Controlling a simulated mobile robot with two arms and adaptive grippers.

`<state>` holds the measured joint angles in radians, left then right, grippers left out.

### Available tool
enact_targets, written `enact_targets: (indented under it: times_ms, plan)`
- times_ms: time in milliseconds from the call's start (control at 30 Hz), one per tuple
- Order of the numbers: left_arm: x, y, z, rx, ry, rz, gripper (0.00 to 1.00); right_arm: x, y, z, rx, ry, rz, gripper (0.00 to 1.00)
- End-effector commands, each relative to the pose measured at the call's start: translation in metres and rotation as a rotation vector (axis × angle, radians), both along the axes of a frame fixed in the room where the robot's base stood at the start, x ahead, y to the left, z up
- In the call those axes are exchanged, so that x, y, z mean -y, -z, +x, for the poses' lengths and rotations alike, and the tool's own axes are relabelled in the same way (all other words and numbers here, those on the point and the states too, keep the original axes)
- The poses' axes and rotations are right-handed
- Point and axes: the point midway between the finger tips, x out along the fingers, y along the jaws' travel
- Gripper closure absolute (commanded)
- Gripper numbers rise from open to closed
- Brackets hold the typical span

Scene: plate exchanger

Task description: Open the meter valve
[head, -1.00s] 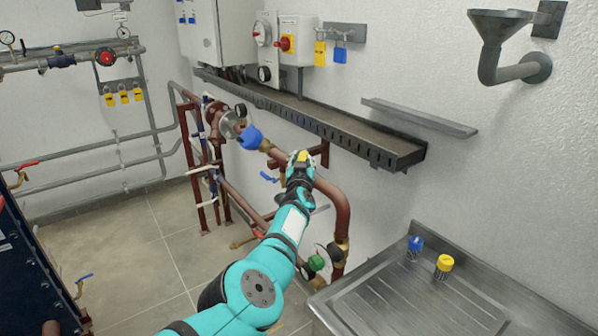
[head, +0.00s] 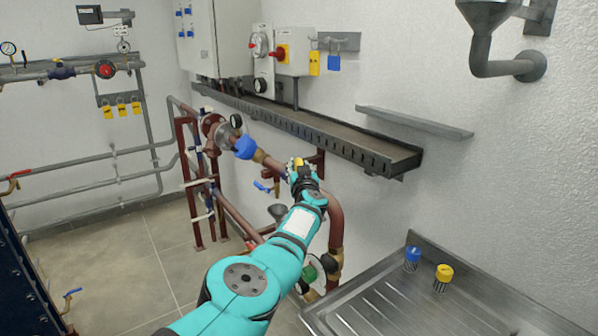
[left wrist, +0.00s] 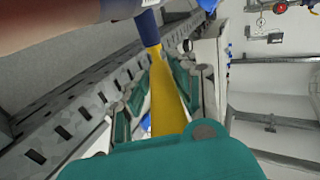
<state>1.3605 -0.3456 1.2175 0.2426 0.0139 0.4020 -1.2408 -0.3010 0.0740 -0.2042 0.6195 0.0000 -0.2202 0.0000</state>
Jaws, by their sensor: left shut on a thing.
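My left gripper (head: 300,170) is at the brown pipe (head: 333,215) below the cable tray. A small yellow part (head: 299,163) shows between its fingers. In the left wrist view, a long yellow lever (left wrist: 166,100) runs between the fingers of my left gripper (left wrist: 165,90), which is shut on it. A dark blue cylinder (left wrist: 148,28) sits at the lever's far end. The blue-capped meter (head: 245,147) is on the same pipe, left of the gripper. The valve body is mostly hidden behind the gripper. My right gripper is not in view.
The perforated cable tray (head: 330,140) runs along the wall just above the gripper. A steel sink (head: 365,310) with blue and yellow knobs stands at the lower right. A blue-handled valve (head: 263,187) and a grey funnel (head: 278,212) are close to the arm. The floor at left is clear.

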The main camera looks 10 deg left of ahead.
Motion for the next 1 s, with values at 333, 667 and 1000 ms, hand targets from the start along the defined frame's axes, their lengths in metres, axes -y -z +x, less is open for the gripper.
enact_targets:
  times_ms: [333,667,1000]
  plan:
    - [0.0041,-0.0041,0.0004,0.002,0.005,0.002,1.0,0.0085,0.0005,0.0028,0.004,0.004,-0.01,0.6]
    - [0.0052,-0.0032,0.0002,0.002,0.007,0.002,0.57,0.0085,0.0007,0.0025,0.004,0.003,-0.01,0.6]
    - [0.0037,-0.0018,0.0,-0.001,0.007,0.002,0.53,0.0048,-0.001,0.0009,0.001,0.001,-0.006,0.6]
